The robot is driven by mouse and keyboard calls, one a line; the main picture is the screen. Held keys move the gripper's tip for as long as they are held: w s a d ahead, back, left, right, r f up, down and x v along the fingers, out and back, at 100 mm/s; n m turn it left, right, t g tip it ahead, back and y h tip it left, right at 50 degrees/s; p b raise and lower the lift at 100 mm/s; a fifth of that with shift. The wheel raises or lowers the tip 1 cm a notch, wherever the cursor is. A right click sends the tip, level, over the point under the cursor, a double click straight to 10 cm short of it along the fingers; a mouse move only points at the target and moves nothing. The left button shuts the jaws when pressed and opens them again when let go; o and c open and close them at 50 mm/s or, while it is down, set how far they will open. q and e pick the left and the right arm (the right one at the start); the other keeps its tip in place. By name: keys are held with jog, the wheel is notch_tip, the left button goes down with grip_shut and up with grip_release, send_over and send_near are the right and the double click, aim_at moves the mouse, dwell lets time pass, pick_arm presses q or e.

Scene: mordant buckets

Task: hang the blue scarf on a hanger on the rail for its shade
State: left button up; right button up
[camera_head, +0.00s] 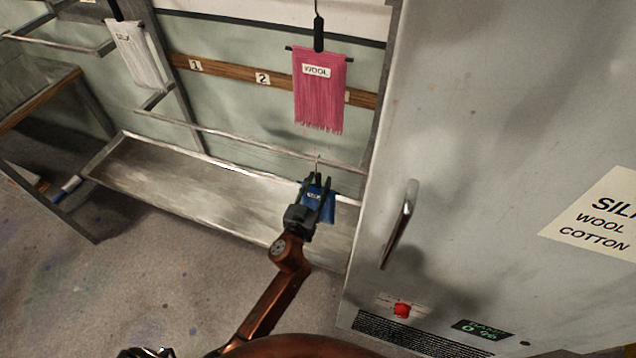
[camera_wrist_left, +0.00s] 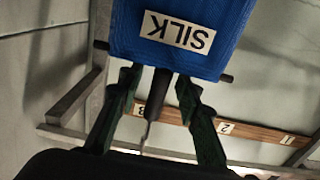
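The blue scarf (camera_head: 328,212) hangs from a dark hanger, partly hidden by my left gripper in the head view. In the left wrist view the scarf (camera_wrist_left: 225,22) fills the top, with an upside-down SILK label. My left gripper (camera_head: 318,181) is at the hanger's dark neck (camera_wrist_left: 160,85), which lies between its fingers; they look closed on it. The hanger's thin hook points up near the lower front rail (camera_head: 255,142); I cannot tell whether it touches.
A pink WOOL scarf (camera_head: 318,100) hangs above the blue one. A white scarf (camera_head: 132,55) hangs at the upper left. A wooden strip carries number tags 1 (camera_head: 195,66) and 2 (camera_head: 262,79). A metal trough (camera_head: 200,190) lies below. A grey cabinet (camera_head: 480,150) stands close on the right.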

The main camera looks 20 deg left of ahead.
jog(key=shift+a, duration=0.1)
